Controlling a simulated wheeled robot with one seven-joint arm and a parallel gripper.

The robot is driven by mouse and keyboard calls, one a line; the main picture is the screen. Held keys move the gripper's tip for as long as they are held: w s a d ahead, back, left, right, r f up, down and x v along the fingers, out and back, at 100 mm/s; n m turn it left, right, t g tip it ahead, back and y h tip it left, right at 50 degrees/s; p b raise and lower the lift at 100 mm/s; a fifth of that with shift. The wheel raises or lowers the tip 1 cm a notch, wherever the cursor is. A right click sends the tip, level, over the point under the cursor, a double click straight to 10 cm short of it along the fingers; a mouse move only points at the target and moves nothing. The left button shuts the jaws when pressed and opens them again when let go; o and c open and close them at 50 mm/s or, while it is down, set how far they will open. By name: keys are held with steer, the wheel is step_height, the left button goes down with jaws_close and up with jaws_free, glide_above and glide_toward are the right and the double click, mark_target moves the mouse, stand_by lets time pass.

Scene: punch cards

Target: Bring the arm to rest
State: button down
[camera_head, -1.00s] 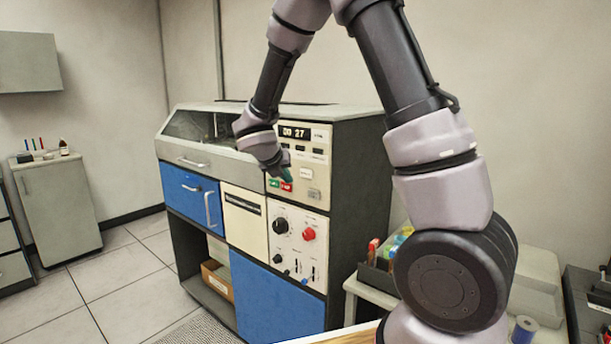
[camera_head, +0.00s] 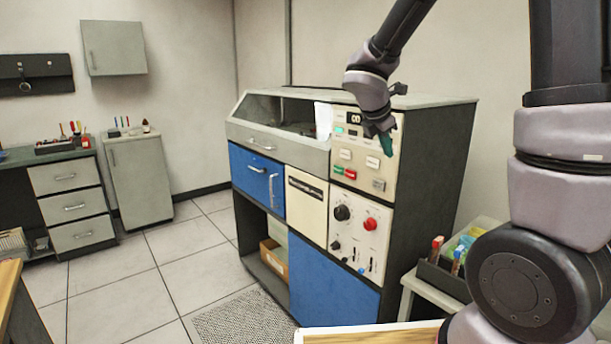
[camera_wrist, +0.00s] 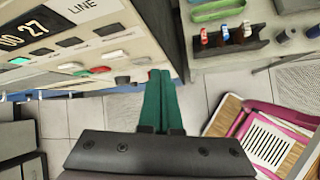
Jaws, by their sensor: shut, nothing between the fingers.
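My gripper (camera_head: 386,143) is in front of the upper control panel (camera_head: 364,157) of the punch-card machine (camera_head: 320,180) in the head view. Its green fingers (camera_wrist: 159,100) are together in the wrist view, with nothing between them. They point down past the panel's edge and appear apart from the buttons. My arm is bent, with its forearm reaching down to the left from the upper right. The panel carries a lit display, a green button (camera_head: 338,170) and a red button (camera_head: 350,174).
A side table (camera_head: 425,284) with a dark holder of colored items stands right of the machine. In the wrist view, a tray (camera_wrist: 235,117) with a pink-framed striped card (camera_wrist: 268,142) lies at lower right. A grey cabinet (camera_head: 140,180) stands at left. The tiled floor is clear at left.

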steer(key=s+r+m+t+y, duration=0.1)
steer(key=s+r+m+y, duration=0.2)
steer(key=s+m, duration=0.7)
steer(key=s+r+m+y, duration=0.4)
steer(key=s+r+m, duration=0.4)
steer(key=m, duration=0.8)
steer(key=s, duration=0.3)
steer(key=shift+s+r+t, duration=0.25)
steer(key=shift+r+t, duration=0.05)
steer(key=shift+t, duration=0.1)
